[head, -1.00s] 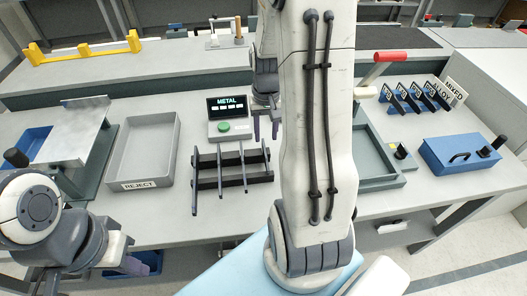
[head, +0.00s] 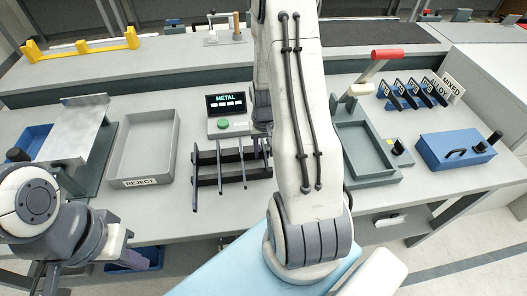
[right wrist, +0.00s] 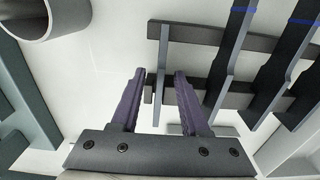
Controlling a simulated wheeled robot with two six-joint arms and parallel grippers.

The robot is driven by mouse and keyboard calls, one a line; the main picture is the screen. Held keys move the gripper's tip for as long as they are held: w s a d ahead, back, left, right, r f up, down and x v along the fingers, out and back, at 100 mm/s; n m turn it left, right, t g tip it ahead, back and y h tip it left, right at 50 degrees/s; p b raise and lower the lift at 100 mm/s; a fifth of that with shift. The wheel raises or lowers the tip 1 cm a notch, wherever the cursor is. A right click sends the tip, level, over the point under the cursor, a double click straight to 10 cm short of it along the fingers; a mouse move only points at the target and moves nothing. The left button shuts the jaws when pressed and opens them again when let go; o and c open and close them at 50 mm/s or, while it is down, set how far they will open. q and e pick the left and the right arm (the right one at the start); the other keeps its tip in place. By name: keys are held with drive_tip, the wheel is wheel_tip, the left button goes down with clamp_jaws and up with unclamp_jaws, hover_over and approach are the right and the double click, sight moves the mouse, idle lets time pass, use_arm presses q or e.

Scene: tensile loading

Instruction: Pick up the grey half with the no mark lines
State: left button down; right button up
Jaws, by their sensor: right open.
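A dark rack (head: 205,181) holds several flat grey pieces side by side. In the right wrist view, two wider pieces (right wrist: 228,60) (right wrist: 283,65) carry blue lines near their upper ends. The narrow grey piece (right wrist: 163,60) at the rack's left end there shows no lines. My right gripper (right wrist: 160,75) is open, with its fingertips on either side of this plain piece; contact cannot be told. In the head view, my right gripper (head: 262,143) is partly hidden by my arm at the rack's right end. My left gripper (head: 130,258) is low at the table's front edge, its jaws unclear.
A grey REJECT tray (head: 140,150) stands left of the rack. A METAL display with a green button (head: 224,120) is behind it. A grey tray (head: 370,150) and blue box (head: 455,150) are to the right. A grey cylinder (right wrist: 45,12) is close by in the wrist view.

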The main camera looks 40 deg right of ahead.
clamp_jaws()
idle(1.4)
